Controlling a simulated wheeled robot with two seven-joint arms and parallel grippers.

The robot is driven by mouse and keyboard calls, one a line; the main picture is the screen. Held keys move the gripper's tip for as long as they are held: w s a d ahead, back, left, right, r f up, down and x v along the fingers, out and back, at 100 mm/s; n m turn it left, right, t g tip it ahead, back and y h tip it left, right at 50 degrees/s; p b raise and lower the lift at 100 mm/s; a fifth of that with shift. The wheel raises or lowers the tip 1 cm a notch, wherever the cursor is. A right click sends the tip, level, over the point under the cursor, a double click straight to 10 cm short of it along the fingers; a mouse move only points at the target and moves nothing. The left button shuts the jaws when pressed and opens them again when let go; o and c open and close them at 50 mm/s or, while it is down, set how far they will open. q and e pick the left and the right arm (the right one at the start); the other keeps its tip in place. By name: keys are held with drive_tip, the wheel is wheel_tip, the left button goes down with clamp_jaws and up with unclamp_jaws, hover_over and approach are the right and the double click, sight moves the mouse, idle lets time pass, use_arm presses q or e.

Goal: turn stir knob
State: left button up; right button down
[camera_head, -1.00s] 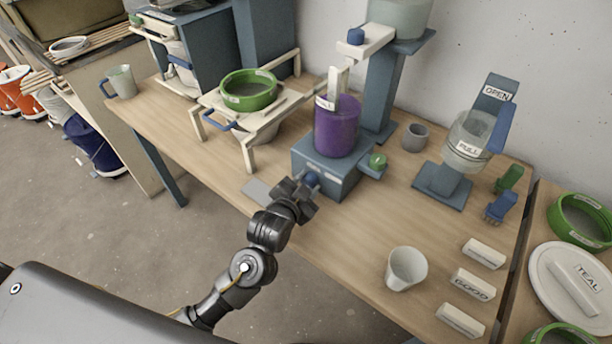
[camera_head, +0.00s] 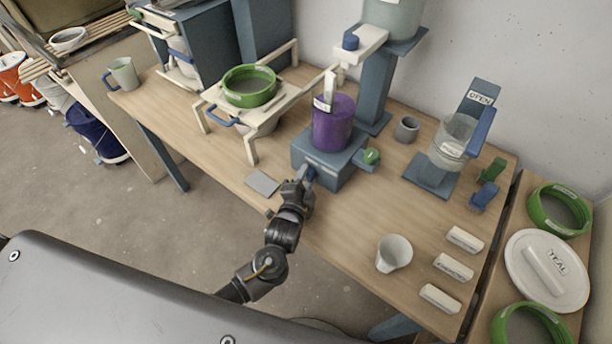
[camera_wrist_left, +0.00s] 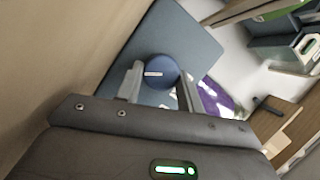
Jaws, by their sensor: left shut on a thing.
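In the head view my left gripper (camera_head: 303,182) is at the front of the base and largely covers the knob. A purple bucket (camera_head: 332,125) stands on top of the base. My right gripper is not in view.
A green knob (camera_head: 371,156) sticks out at the base's right side. A white cup (camera_head: 394,253) and several white labelled blocks (camera_head: 453,267) lie to the right. A green-rimmed sieve (camera_head: 250,87) sits on a stand at the left. A flat grey plate (camera_head: 262,183) lies near the table's front edge.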

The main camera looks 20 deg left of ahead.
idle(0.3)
use_arm(q)
drive_tip(key=o, duration=1)
drive_tip(key=shift+d, duration=0.1)
drive_tip(key=shift+s, duration=0.1)
drive_tip(key=s, duration=0.3)
drive_tip(key=s+r, duration=0.1)
drive_tip(key=s, duration=0.3)
drive_tip(key=s+b, duration=0.1)
drive_tip(key=s, duration=0.2)
drive_tip(key=shift+s+a+r, duration=0.2)
drive_tip(key=shift+s, duration=0.05)
